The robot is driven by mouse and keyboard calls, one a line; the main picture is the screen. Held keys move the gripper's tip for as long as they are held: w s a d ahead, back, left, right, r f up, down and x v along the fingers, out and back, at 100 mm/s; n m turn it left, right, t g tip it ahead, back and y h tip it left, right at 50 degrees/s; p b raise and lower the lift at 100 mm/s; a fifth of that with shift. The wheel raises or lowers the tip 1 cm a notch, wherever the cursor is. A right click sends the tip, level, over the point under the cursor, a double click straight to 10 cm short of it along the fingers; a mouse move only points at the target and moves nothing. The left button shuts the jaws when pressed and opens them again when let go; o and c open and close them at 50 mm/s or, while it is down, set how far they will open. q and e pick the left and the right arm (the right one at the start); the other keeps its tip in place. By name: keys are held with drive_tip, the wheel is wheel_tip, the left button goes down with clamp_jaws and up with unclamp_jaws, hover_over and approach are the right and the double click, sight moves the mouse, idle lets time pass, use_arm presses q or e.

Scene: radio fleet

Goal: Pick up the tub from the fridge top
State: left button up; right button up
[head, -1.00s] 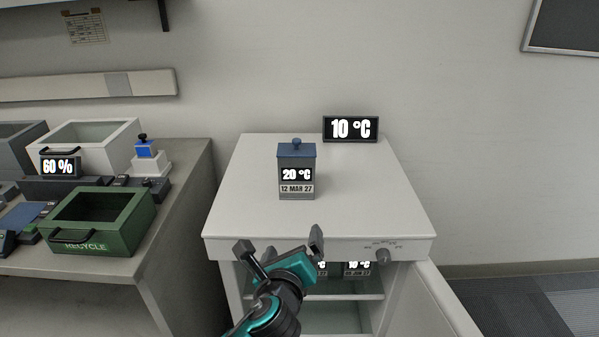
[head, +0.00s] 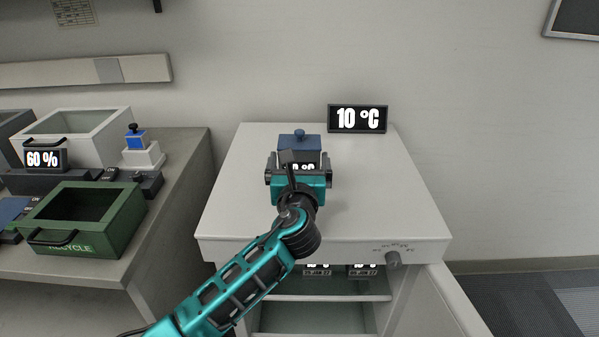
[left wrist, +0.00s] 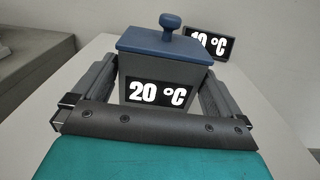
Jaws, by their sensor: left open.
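The tub is a grey box with a blue lid and round blue knob (head: 299,141). It stands upright on the white fridge top (head: 365,205). In the left wrist view the tub (left wrist: 160,66) shows a "20 °C" label and sits between my two fingers. My left gripper (head: 299,163) is open around the tub, one finger on each side; whether they touch it I cannot tell. In the head view my gripper hides most of the tub's front. My right gripper is not in view.
A "10 °C" display (head: 357,119) stands at the fridge's back right. The fridge door (head: 440,305) is open, with labelled tubs (head: 362,269) inside. At left, a bench holds a green recycle bin (head: 85,220), a white bin (head: 85,135) and a blue-topped device (head: 140,150).

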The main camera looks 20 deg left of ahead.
use_arm(q)
drive_tip(key=b+x, duration=0.1)
drive_tip(key=x, duration=0.4)
drive_tip(key=shift+w+f, duration=0.1)
drive_tip(key=shift+f, duration=0.05)
drive_tip(key=c, duration=0.7)
drive_tip(key=shift+c, duration=0.5)
